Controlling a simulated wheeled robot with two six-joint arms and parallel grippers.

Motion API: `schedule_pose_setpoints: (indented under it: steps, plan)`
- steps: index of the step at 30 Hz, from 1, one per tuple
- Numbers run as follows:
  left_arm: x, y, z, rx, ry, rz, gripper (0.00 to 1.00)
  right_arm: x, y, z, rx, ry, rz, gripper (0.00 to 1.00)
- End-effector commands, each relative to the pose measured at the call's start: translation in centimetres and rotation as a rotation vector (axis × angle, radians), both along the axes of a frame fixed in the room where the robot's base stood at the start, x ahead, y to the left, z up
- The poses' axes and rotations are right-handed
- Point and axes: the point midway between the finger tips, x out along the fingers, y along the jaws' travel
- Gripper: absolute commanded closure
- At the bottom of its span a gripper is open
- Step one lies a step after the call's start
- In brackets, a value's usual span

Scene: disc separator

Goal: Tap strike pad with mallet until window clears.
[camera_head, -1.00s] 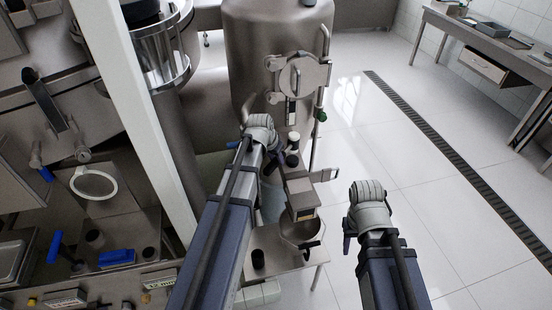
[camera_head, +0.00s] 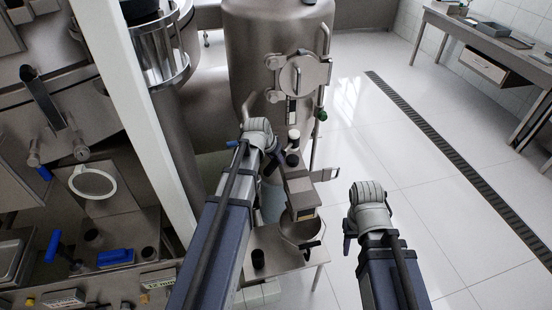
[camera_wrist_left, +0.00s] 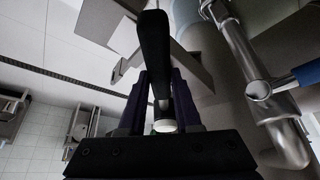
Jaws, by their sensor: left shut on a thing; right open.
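My left gripper (camera_head: 279,157) is small in the head view, beyond the wrist. In the left wrist view its two dark purple fingers (camera_wrist_left: 160,100) are shut on the mallet (camera_wrist_left: 154,45). A thick black part of the mallet extends up the picture, and a pale round end shows low between the fingers. A grey box-like unit (camera_head: 300,188) on a stand is close to the right of this gripper. I cannot tell which surface is the strike pad or which is the window. My right gripper (camera_head: 348,228) is open and empty over the floor, mostly hidden by its wrist.
A large steel tank (camera_head: 275,50) with a hatch stands behind. A small steel table (camera_head: 285,262) is below the box. A white post (camera_head: 150,110) and machinery with a round ring (camera_head: 92,182) are on the left.

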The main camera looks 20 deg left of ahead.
Motion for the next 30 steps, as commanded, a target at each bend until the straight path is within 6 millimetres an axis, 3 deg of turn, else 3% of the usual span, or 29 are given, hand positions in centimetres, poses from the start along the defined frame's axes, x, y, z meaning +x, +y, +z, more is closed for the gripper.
schedule_pose_setpoints:
  steps: [7, 16, 30]
  plan:
    - [0.0, 0.0, -1.2, 0.000, -0.001, 0.000, 1.00, 0.0, 0.0, -1.2, 0.000, 0.000, 0.000, 0.53]
    - [0.0, 0.0, -6.5, 0.000, -0.001, 0.000, 1.00, 0.0, 0.0, -6.5, 0.000, 0.000, 0.000, 0.53]
    - [0.0, 0.0, -0.9, 0.000, 0.000, 0.000, 1.00, 0.0, 0.0, -0.9, 0.000, 0.000, 0.000, 0.53]
